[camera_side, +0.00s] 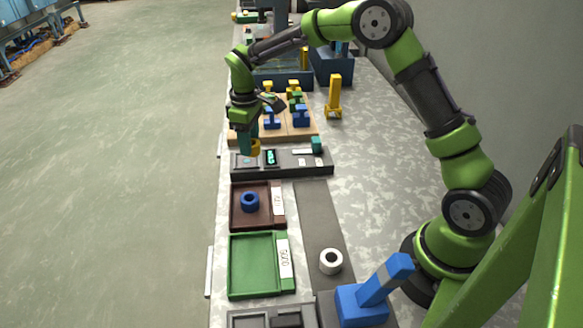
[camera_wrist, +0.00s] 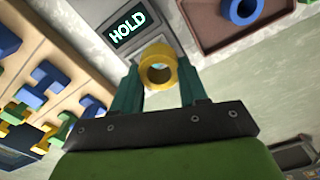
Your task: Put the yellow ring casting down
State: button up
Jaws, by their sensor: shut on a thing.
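The yellow ring casting (camera_wrist: 158,67) is between the two green fingers of my gripper (camera_wrist: 160,85) in the wrist view, and the fingers are shut on it. In the wrist view that display (camera_wrist: 130,27) reads HOLD. I cannot tell whether the ring touches the station.
A brown tray (camera_side: 236,215) holds a blue ring (camera_side: 250,202). An empty green tray (camera_side: 255,265) is labelled GOOD. A wooden board (camera_side: 285,135) with blue, yellow and green parts stands behind the station.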

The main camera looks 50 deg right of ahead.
aim_at(245, 161)
jog(key=shift+w+f, duration=0.1)
jog(key=shift+w, duration=1.15)
jog(key=shift+f, duration=1.7)
jog(key=shift+f, duration=0.1)
jog(key=o, duration=1.1)
jog(key=shift+f, duration=0.1)
